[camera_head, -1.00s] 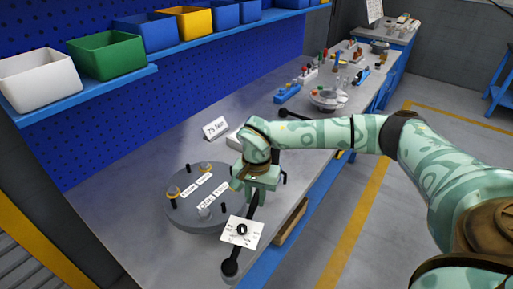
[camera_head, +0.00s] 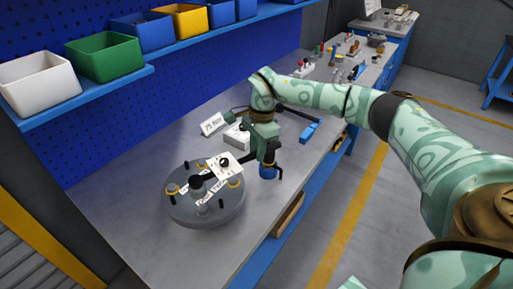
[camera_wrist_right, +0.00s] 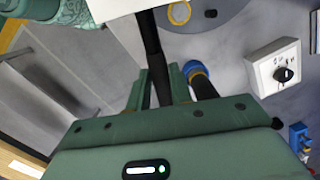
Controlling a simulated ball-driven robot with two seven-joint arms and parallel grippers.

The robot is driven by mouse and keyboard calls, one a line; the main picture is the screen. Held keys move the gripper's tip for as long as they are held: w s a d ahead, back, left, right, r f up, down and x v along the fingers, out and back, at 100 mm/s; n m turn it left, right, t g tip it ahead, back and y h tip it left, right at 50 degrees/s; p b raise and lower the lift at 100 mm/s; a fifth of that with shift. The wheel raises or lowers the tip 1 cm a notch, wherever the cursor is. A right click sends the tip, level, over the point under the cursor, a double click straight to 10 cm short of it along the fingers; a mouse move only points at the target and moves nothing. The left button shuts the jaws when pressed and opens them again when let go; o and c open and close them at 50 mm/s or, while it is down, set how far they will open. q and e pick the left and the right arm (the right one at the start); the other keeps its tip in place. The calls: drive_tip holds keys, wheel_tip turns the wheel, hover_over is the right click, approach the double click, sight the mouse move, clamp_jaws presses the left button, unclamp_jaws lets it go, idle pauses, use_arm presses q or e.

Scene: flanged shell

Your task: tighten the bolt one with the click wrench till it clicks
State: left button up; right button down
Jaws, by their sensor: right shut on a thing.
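The grey flanged shell (camera_head: 228,208) sits on the bench, with bolts, yellow rings, dark posts and small labels on top. I cannot read which label marks bolt one. My right gripper (camera_head: 264,158) is right of the shell, shut on the dark click wrench (camera_head: 208,178). The wrench reaches left over the shell. Its round head is above the shell's far part and hides what is under it; I cannot tell whether it sits on a bolt. A white card (camera_head: 222,166) shows along the wrench. The wrist view shows the wrench shaft (camera_wrist_right: 150,42) between the fingers (camera_wrist_right: 160,85).
A blue-and-black item (camera_head: 267,171) is close to the gripper. A white box with a dial (camera_wrist_right: 275,68) and a small torque sign (camera_head: 213,124) stand behind. Bins (camera_head: 105,57) line the shelf at left.

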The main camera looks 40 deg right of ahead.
wheel_tip(320, 180, down, 5)
drive_tip(key=shift+r+b, duration=0.1)
drive_tip(key=shift+b, duration=0.8)
drive_tip(key=shift+a+p, duration=0.1)
drive_tip(key=shift+p, duration=0.65)
idle(0.5)
drive_tip(key=shift+f+b, duration=0.7)
drive_tip(key=shift+f, duration=0.7)
drive_tip(key=shift+s, duration=0.1)
drive_tip(key=s+a+m+p, duration=0.4)
drive_tip(key=s+p, duration=0.3)
drive_tip(key=p, duration=0.2)
drive_tip(key=s+a+m+t+p, duration=0.1)
drive_tip(key=s+a+m+p, duration=0.3)
drive_tip(key=s+m+p, duration=0.3)
drive_tip(key=shift+s+a+h+p, duration=0.35)
drive_tip(key=shift+s+p, duration=0.4)
drive_tip(key=shift+p, duration=0.6)
idle(1.8)
